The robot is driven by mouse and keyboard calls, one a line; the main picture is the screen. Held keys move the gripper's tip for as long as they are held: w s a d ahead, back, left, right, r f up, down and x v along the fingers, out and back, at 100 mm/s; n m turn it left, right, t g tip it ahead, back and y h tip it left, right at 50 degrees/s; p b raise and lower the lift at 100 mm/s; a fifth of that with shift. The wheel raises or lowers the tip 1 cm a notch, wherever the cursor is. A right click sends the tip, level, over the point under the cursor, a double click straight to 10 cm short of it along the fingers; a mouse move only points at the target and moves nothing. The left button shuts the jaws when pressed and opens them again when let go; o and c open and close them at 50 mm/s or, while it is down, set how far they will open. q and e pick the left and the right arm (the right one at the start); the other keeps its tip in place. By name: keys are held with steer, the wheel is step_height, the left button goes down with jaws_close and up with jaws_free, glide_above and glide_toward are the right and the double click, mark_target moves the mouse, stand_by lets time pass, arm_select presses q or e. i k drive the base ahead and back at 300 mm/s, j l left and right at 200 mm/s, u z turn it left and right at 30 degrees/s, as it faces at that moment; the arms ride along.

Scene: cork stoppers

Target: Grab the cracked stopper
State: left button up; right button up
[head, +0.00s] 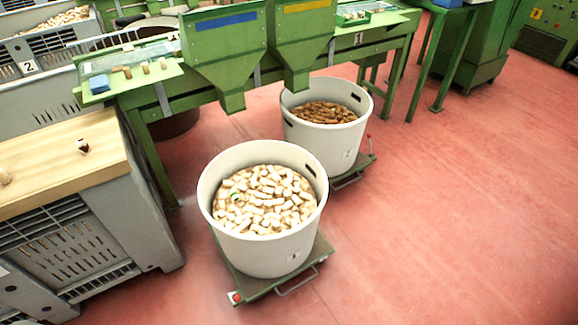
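A small pale stopper with a dark red-brown part (82,146) is on the wooden top (60,160) of a grey crate at the left. A second, plain pale stopper (5,177) stands on the same top, cut by the picture's left edge. Many pale stoppers (262,200) fill the near white tub. Three stoppers (145,68) stand on the green bench at the upper left. I cannot tell at this size which stopper is cracked. Neither of my grippers is in view.
The near white tub (275,250) and a far tub (340,143) of brown pieces stand on low green trolleys. Two green chutes (224,50) hang above them. A slatted grey crate (75,255) stands at the left. The red floor (460,220) is clear at the right.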

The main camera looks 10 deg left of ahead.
mark_target(277, 179)
steer(key=i+l, duration=0.2)
steer(key=l, duration=0.15)
steer(key=i+l+u, duration=0.1)
steer(key=i+l, duration=0.15)
steer(key=i+l+u, duration=0.1)
steer(key=l, duration=0.35)
steer(key=i+l, duration=0.3)
steer(key=i+l+u, duration=0.1)
steer(key=l, duration=0.35)
steer(key=i+l, duration=0.3)
steer(key=l+u, duration=0.05)
steer(key=l, duration=0.05)
